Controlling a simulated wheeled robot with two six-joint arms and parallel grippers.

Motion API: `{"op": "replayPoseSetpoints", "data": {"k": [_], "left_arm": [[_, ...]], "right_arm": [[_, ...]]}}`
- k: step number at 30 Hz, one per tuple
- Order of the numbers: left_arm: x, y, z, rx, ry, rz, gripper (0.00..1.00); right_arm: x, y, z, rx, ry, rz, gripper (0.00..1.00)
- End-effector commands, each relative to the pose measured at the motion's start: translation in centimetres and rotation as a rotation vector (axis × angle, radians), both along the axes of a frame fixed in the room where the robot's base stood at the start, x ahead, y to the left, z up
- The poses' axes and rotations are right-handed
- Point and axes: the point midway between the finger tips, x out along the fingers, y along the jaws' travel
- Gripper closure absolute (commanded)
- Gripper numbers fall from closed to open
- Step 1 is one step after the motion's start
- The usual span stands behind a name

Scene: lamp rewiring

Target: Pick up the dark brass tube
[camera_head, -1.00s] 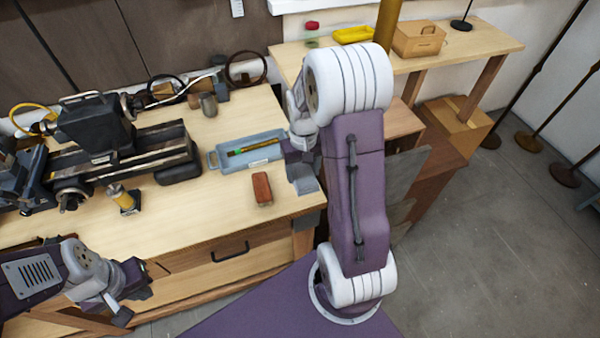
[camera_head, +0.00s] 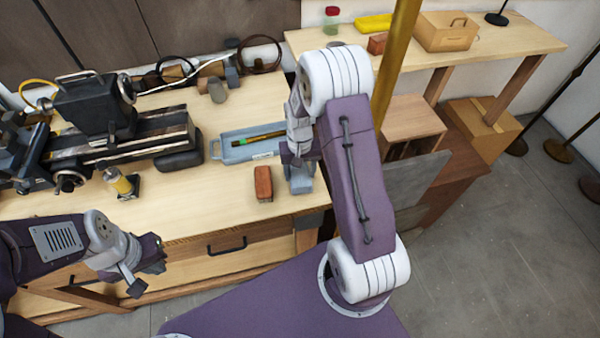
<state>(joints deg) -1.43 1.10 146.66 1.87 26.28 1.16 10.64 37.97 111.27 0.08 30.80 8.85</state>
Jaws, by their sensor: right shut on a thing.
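The dark brass tube (camera_head: 262,135) shows over the blue-grey tray (camera_head: 228,154) on the workbench. It is thin, with a green band near its left end. Its right end runs to my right gripper (camera_head: 289,150), which is shut on it at the tray's right end. The arm hides the fingertips and the hold itself. Whether the tube is clear of the tray is hard to tell. My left gripper (camera_head: 152,268) is in front of the bench at the lower left, away from the tube. Its fingers are too small and dark to tell open from shut.
A red-brown block (camera_head: 263,184) lies in front of the tray. A tall brass pole (camera_head: 397,60) rises behind my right arm. A shelf (camera_head: 500,45) holds a wooden box (camera_head: 446,32).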

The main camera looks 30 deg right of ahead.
Motion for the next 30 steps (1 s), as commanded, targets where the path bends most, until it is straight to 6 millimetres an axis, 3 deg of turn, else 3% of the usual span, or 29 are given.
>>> {"op": "replayPoseSetpoints", "data": {"k": [11,12,14,15,25,30], "left_arm": [[0.0,0.0,-0.2,0.000,0.000,0.000,1.00],[0.0,0.0,-0.2,0.000,0.000,0.000,1.00],[0.0,0.0,-0.1,0.000,0.000,0.000,1.00],[0.0,0.0,-0.1,0.000,0.000,0.000,1.00],[0.0,0.0,0.1,0.000,0.000,0.000,1.00],[0.0,0.0,0.2,0.000,0.000,0.000,1.00]], "right_arm": [[0.0,0.0,-1.0,0.000,-0.001,0.000,0.79],[0.0,0.0,-1.0,0.000,-0.001,0.000,0.36],[0.0,0.0,-0.9,0.000,-0.001,0.000,0.20],[0.0,0.0,-0.9,0.000,-0.001,0.000,0.17],[0.1,0.0,-0.4,0.000,-0.003,0.000,0.17],[0.2,0.0,3.2,-0.002,-0.009,0.000,0.17]]}}
